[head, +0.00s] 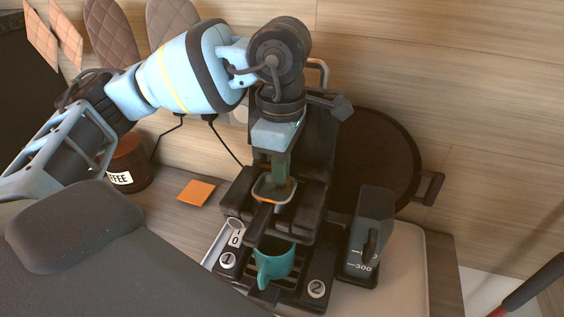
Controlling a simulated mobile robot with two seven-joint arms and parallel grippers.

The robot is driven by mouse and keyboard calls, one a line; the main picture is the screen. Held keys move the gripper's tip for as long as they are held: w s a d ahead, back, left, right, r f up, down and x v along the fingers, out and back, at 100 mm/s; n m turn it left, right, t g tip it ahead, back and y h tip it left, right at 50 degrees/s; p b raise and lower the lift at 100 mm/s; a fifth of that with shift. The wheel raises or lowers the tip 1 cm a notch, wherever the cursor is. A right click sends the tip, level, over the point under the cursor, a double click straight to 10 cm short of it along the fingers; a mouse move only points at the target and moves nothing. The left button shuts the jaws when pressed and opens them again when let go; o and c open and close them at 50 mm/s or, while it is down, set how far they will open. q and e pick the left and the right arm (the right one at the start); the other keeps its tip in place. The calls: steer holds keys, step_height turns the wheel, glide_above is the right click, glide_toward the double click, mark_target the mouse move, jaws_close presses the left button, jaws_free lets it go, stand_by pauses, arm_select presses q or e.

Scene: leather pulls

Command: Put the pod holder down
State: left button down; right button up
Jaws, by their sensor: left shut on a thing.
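The pod holder (262,214) has an orange-rimmed, rounded head and a dark handle that points toward the front. It sits at the middle of the black coffee machine (237,197), above the teal mug. My left gripper (279,172) points down from above and is shut on the pod holder's head. The fingertips partly hide the inside of the head. I cannot tell whether the holder rests on the machine or hangs just above it. My right gripper is not in view.
A teal mug (275,262) stands on the machine's drip grate between buttons marked 1 and 2. A clear measuring container (373,215) stands to the right. A dark round pan (385,150) leans behind. A coffee jar (126,162) and an orange square (197,192) are left.

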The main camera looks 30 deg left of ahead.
arm_select(q)
steer(key=c, duration=1.6)
jaws_free()
steer(key=shift+o, duration=0.2)
step_height(320, 180, up, 13)
steer(key=shift+r, duration=0.1)
